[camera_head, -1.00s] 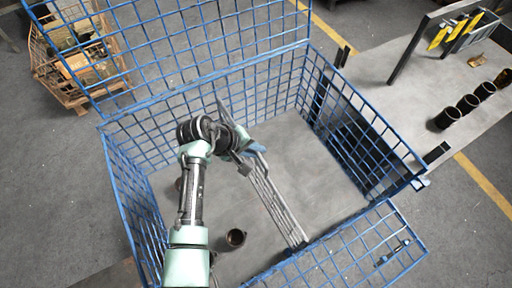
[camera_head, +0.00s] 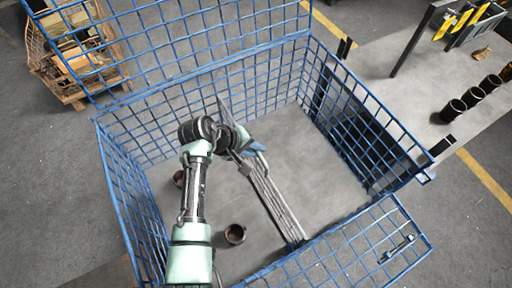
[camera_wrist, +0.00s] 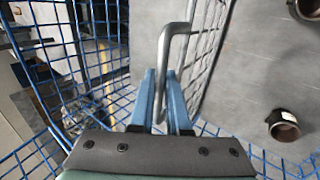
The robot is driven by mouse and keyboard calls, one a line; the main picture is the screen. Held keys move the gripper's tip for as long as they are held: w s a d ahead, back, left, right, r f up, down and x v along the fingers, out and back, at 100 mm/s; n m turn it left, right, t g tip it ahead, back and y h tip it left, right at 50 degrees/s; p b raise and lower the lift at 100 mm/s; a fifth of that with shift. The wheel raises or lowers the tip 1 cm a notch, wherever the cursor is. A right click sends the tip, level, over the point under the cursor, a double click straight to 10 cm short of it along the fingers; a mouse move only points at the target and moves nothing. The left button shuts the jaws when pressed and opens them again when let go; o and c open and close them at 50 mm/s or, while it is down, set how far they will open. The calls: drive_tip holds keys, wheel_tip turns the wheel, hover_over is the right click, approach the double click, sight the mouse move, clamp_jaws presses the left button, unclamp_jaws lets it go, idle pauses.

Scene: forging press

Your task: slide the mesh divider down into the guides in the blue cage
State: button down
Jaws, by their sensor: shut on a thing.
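The mesh divider (camera_head: 272,198) is a grey wire panel seen nearly edge-on inside the blue cage (camera_head: 204,82). It runs from my gripper (camera_head: 252,152) toward the cage's near wall. My gripper is inside the cage, shut on the divider's bent-rod handle. In the wrist view, the blue fingers of my gripper (camera_wrist: 165,100) are on either side of the handle (camera_wrist: 166,60), and the divider's mesh (camera_wrist: 208,40) stretches away beyond. I cannot tell whether the divider's edges sit in the guides; the guides are not clearly visible.
Dark round cups lie on the cage floor, one (camera_head: 235,234) left of the divider. The cage's near flap (camera_head: 375,250) is folded outward. A grey table (camera_head: 400,80) with several dark cylinders stands right. A crate (camera_head: 80,60) stands back left.

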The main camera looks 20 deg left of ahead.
drive_tip(key=shift+w+r, duration=0.1)
drive_tip(key=shift+r, duration=0.05)
drive_tip(key=shift+c, duration=1.7)
unclamp_jaws()
drive_tip(key=shift+r+p, duration=3.45)
drive_tip(key=shift+p, duration=0.05)
